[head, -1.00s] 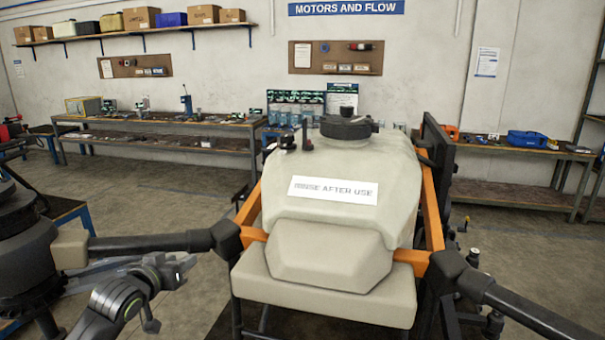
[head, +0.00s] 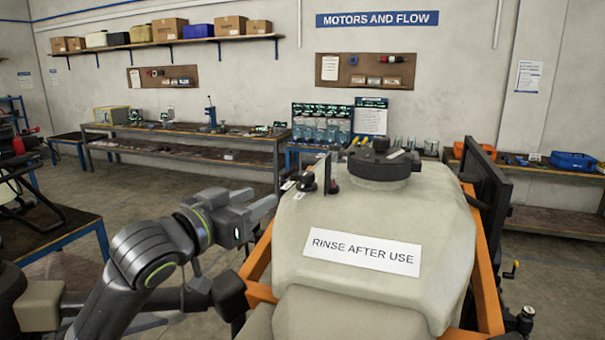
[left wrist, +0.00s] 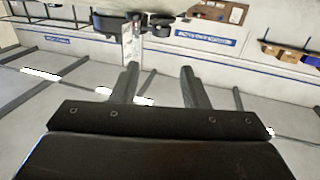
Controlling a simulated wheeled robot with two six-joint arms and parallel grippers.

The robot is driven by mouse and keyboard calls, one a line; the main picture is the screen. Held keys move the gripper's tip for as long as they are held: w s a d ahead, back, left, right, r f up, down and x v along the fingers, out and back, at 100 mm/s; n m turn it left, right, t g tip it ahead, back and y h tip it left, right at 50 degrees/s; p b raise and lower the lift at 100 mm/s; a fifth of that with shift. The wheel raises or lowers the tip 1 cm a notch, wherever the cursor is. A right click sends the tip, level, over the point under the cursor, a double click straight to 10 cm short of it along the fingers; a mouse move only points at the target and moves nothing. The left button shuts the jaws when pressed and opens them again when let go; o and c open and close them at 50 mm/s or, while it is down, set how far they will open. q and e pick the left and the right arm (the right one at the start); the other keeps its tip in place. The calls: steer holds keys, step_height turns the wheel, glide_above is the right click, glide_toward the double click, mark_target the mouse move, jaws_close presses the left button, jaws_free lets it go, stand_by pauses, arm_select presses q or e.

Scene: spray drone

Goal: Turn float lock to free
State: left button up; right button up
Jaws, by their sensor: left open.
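The drone's pale tank (head: 390,215) stands in front of me with a "RINSE AFTER USE" label. On its top left are a small dark knob (head: 306,182) with white tags beside it and an upright dark lever (head: 328,172). I cannot tell which is the float lock or read its setting. My left gripper (head: 265,205) is open and empty, left of these fittings and apart from them. In the left wrist view its fingers (left wrist: 158,72) point toward dark round fittings (left wrist: 160,24) at the top edge. My right gripper is not in view.
A large black cap (head: 379,165) sits on the tank to the right of the small fittings. An orange frame (head: 487,275) and a dark upright panel (head: 487,195) flank the tank. Workbenches (head: 190,133) line the back wall. Open floor lies behind my left arm.

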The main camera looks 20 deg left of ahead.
arm_select(q)
steer(key=p, duration=0.2)
glide_toward(302, 177)
steer(key=p+x, duration=0.2)
steer(key=x, duration=0.6)
steer(key=shift+w+d+r, duration=0.1)
steer(key=shift+w, duration=0.15)
steer(key=shift+p+x, duration=0.4)
steer(key=shift+x, duration=0.45)
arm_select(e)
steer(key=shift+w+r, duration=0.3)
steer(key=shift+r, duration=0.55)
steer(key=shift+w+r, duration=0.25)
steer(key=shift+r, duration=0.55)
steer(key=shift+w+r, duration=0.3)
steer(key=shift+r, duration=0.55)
arm_select(q)
steer(key=shift+c, duration=0.3)
